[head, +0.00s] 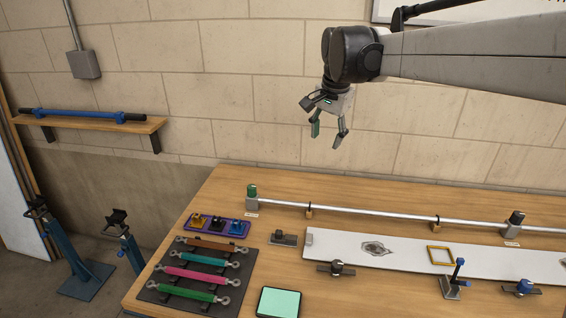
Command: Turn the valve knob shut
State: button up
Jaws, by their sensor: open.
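My gripper (325,140) is open and empty, hanging in the air above the back of the wooden table, fingers pointing down. No part is labelled legibly as the valve knob. Several knob-like parts show: a green-topped one (252,190) at the left end of a silver tube, a dark one (516,219) on the tube's right part, a dark one (336,267) at the front edge of a pale plate, and a blue one (524,286) at the right. My gripper is above and well apart from all of them. I cannot tell how far any knob is turned.
The silver tube (380,215) runs along the table (215,205). A pale plate (415,250) with a yellow frame (440,256) lies before it. A dark board (150,292) with coloured bars, a purple tray (237,236) and a green-screened tablet (278,302) are at left. Blue stands (80,265) are on the floor.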

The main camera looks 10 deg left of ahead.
jog(key=w+a+f+m+g+p, duration=0.1)
jog(key=w+a+f, duration=0.2)
jog(key=a, duration=0.4)
jog(key=w+a+f+m+p, duration=0.1)
jog(key=w+a+f, duration=0.1)
jog(key=w+a, duration=0.3)
jog(key=m+g+h+p, duration=0.1)
jog(key=g+p, duration=0.1)
jog(key=p, duration=0.1)
send_over(252, 186)
notch_tip(252, 186, down, 10)
notch_tip(252, 186, down, 13)
jog(key=shift+r, duration=0.1)
grip_shut()
